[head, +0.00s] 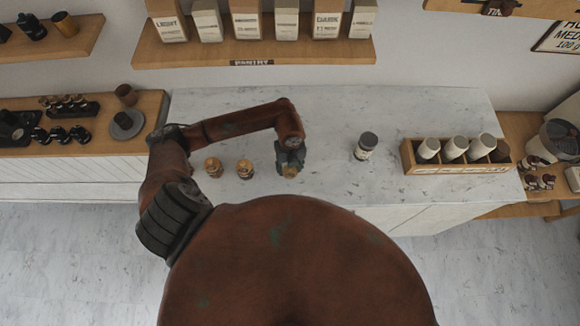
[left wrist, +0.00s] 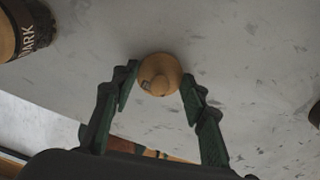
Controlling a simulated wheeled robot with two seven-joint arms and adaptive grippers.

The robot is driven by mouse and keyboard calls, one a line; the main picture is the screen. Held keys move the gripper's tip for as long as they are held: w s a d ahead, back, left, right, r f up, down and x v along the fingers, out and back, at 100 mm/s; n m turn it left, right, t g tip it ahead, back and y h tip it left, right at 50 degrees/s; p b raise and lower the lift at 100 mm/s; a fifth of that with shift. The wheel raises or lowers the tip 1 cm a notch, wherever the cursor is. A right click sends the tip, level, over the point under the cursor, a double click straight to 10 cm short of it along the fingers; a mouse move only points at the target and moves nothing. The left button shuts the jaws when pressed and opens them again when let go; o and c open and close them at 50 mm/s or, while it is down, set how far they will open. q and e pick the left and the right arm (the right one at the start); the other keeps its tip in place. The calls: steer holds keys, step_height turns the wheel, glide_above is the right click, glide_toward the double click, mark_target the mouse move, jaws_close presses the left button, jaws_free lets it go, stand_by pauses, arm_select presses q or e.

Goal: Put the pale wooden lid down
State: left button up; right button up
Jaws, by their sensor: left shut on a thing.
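In the head view my left gripper (head: 290,158) points down over the marble counter (head: 330,110), shut on the lid (head: 291,172). I cannot tell whether the lid touches the counter or hangs just above it. My right gripper is not in view.
A wooden crate (head: 455,169) with cups is farther right. Behind the gripper the counter is clear.

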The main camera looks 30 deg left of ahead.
arm_select(q)
steer(key=shift+f, duration=0.15)
steer(key=o, duration=0.9)
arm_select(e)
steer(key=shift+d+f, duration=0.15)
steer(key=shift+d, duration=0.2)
arm_select(q)
steer(key=shift+o, duration=0.2)
steer(key=shift+r, duration=0.3)
step_height(320, 180, up, 12)
steer(key=b, duration=0.1)
steer(key=shift+b, duration=0.3)
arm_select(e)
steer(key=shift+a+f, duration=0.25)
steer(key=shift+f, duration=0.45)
arm_select(q)
steer(key=shift+d+f, duration=0.15)
